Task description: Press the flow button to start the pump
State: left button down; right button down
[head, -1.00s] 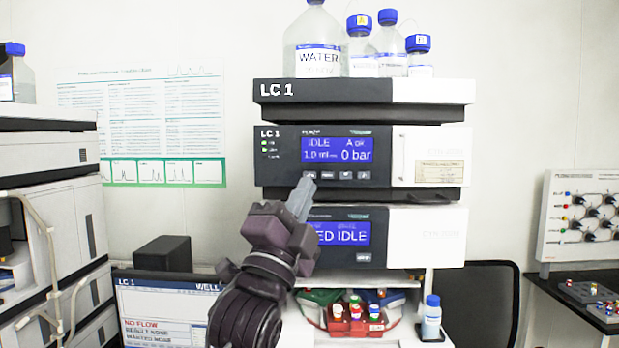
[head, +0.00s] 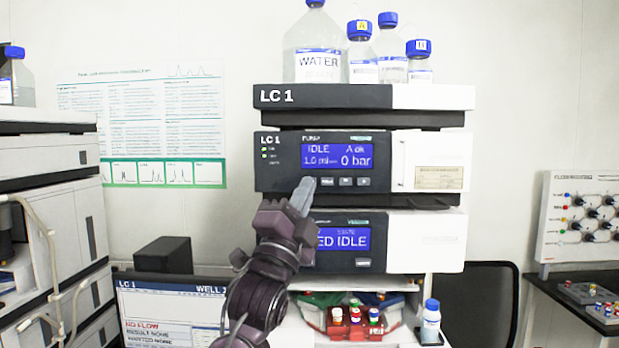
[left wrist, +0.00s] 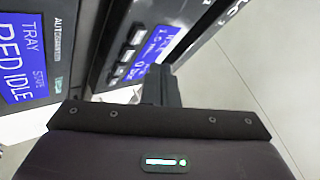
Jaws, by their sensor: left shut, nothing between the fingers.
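The pump module (head: 282,184) is the dark-fronted unit of the LC 1 stack. Its blue display (head: 337,157) reads IDLE and 0 bar. A row of small buttons (head: 346,181) sits under the display; their labels are too small to read. My left gripper (head: 304,184) is shut and empty, its fingertips in front of the left end of that row, covering part of it. I cannot tell whether they touch the panel. In the left wrist view the fingers (left wrist: 160,87) point at the pump panel, beside its buttons (left wrist: 130,52). My right gripper is out of view.
The autosampler display (head: 343,238) is below, partly behind my left gripper. Bottles (head: 318,50) stand on top of the stack. A monitor (head: 170,305) at lower left shows NO FLOW.

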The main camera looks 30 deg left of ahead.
aim_at(314, 170)
pick_arm(q)
jog(key=shift+w+a, duration=0.55)
jog(key=shift+w, duration=0.35)
dwell(0.6)
jog(key=shift+w+a, duration=0.1)
dwell(0.8)
jog(key=shift+w+a, duration=0.15)
jog(key=shift+w, duration=0.1)
jog(key=shift+w+a, duration=0.2)
jog(key=shift+w, duration=0.15)
dwell(0.8)
jog(key=shift+s+d, duration=0.1)
jog(key=shift+s, duration=0.05)
jog(key=shift+s+d, duration=0.35)
jog(key=shift+s, duration=0.25)
